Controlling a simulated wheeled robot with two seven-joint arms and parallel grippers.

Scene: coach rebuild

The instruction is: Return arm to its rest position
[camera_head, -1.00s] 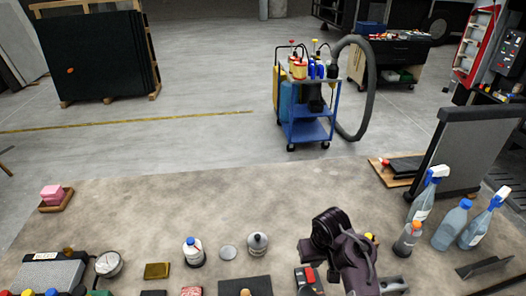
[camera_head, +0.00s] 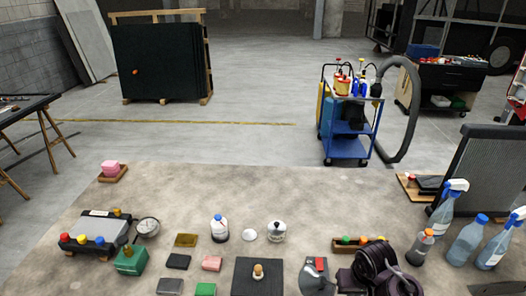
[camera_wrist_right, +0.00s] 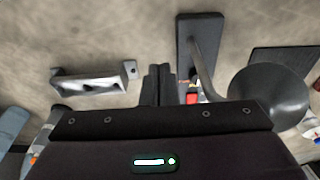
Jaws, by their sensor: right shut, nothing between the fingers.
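My right arm (camera_head: 385,268) shows as dark, rounded links at the lower right of the head view, over the near part of the worktop. Its gripper cannot be made out there. In the right wrist view my right gripper (camera_wrist_right: 159,72) has its two dark fingers together, with nothing between them, above the worktop. My left arm and gripper are not in view.
The worktop (camera_head: 190,200) holds several bottles, including a spray bottle (camera_head: 448,208) at right, and a black board (camera_head: 258,278) in front. A grey bracket (camera_wrist_right: 95,84) and a dark round disc (camera_wrist_right: 268,97) flank my right fingers. The worktop's back middle is clear.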

